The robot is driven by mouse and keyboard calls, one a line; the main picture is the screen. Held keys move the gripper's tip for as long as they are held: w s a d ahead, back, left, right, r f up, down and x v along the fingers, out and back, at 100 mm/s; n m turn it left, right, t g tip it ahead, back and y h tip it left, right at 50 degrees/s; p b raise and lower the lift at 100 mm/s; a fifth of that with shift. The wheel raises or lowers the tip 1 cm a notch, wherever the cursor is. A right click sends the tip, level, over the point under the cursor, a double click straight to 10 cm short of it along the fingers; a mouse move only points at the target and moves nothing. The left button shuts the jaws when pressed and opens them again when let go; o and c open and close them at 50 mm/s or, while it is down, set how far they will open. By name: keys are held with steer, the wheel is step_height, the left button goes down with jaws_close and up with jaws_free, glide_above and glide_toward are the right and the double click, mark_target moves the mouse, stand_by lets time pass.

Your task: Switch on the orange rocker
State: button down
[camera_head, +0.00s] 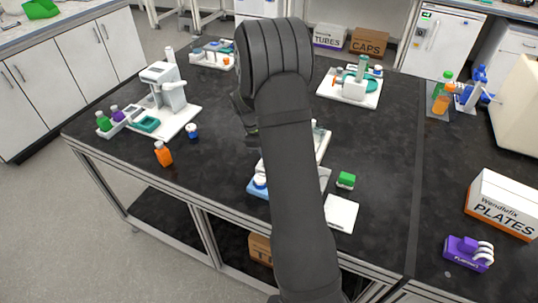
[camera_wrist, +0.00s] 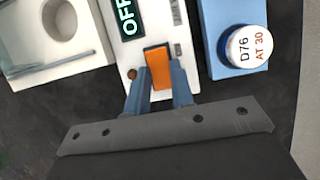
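The orange rocker (camera_wrist: 158,68) sits on a white device panel (camera_wrist: 182,62), below a dark display reading "OFF" (camera_wrist: 127,16) in the wrist view. My gripper (camera_wrist: 160,86) is at the rocker's near end. Its two blue-grey fingers are apart, one on each side of the rocker's lower part, with nothing held between them. I cannot tell whether the fingertips touch the panel or the rocker. In the head view my arm hides the rocker and most of the gripper; only a dark part of the gripper shows left of the arm.
Right of the panel is a blue block (camera_wrist: 234,64) with a white-capped vial (camera_wrist: 250,46) marked "D76 AT 30". Left is a white device with a round well (camera_wrist: 58,18).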

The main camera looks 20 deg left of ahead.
steer(key=shift+d+r+y, duration=0.1)
steer(key=shift+d+y, duration=0.1)
steer(key=shift+y, duration=0.45)
steer(key=shift+d+r+y, duration=0.1)
steer(key=shift+d+y, duration=0.1)
steer(key=shift+y, duration=0.45)
steer(key=shift+f+y, duration=0.1)
steer(key=shift+y, duration=0.6)
steer(key=c, duration=1.2)
jaws_free()
steer(key=shift+c, duration=0.2)
steer(key=shift+d, duration=0.1)
step_height(320, 180, up, 17)
steer(key=a, duration=0.1)
steer(key=shift+r, duration=0.2)
steer(key=shift+a, duration=0.1)
